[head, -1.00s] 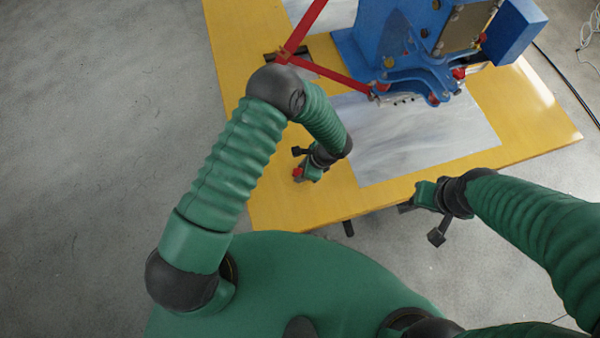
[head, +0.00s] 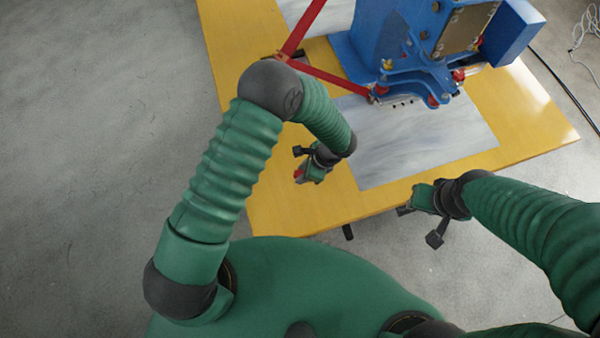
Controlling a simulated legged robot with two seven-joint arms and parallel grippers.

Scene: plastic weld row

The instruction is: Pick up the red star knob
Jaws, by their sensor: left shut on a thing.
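The red star knob (head: 298,174) shows as a small red patch at my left gripper (head: 301,177), near the left part of the yellow table. My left gripper is shut on the knob; the gripper and wrist hide most of it, and I cannot tell whether it is clear of the table top. My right gripper (head: 406,209) is by the table's front edge, well to the right of the knob. Its fingers are too small and dark to tell whether they are open.
The yellow table (head: 285,208) carries a grey-white sheet (head: 400,160) and a blue machine (head: 380,45) with a red bar (head: 330,77) reaching left. The table's front left area is bare. A black cable (head: 560,85) lies on the floor at right.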

